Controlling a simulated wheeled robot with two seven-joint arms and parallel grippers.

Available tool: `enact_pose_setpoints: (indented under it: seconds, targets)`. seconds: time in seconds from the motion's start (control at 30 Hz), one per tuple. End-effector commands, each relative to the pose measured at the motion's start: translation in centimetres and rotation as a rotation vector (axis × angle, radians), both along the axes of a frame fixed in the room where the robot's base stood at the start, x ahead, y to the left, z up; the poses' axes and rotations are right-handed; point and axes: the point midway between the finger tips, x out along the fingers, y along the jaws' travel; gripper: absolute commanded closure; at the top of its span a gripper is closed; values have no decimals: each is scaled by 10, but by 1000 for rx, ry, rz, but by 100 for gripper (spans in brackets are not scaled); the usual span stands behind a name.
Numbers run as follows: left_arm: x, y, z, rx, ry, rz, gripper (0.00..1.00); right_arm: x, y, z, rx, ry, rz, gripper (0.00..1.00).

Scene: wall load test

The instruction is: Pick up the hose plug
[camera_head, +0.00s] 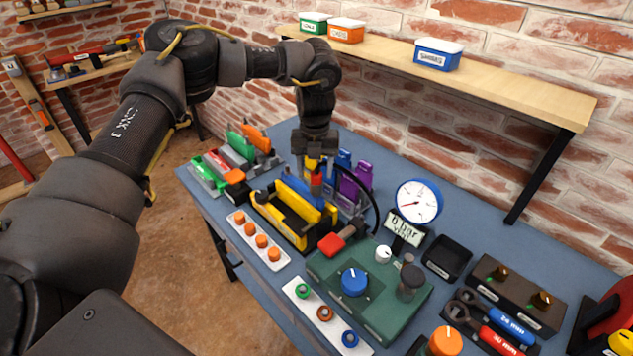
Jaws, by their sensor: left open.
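My left gripper (316,160) comes down over the middle of the blue bench, pointing downward, and is open. A small red and blue piece (316,184), which looks like the hose plug, stands upright right at its fingertips. I cannot tell whether the fingers touch it. A black hose (374,205) curves from near the fingertips down toward the green pump box (385,300). The gripper and the yellow-black holder (296,218) crowd the plug, so its lower end is hidden. My right gripper is not in view.
Purple and blue clamps (356,182) stand close behind the gripper. A round gauge (418,202) and a red-handled valve (341,238) are to the right. A white strip with orange caps (258,238) lies in front. A wooden shelf (490,78) overhangs the back.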

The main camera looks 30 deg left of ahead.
Motion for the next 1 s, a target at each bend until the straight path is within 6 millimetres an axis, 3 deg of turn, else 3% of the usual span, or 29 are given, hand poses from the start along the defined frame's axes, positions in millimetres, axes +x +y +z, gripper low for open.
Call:
enact_pose_setpoints:
  seconds: [0.4, 0.7, 1.0]
  targets:
    - [1, -3, -47, 1, 3, 0, 44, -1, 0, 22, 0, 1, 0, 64]
    - [1, -4, -52, 0, 1, 0, 45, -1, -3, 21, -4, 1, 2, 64]
    - [1, -4, -52, 0, 1, 0, 84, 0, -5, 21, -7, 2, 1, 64]
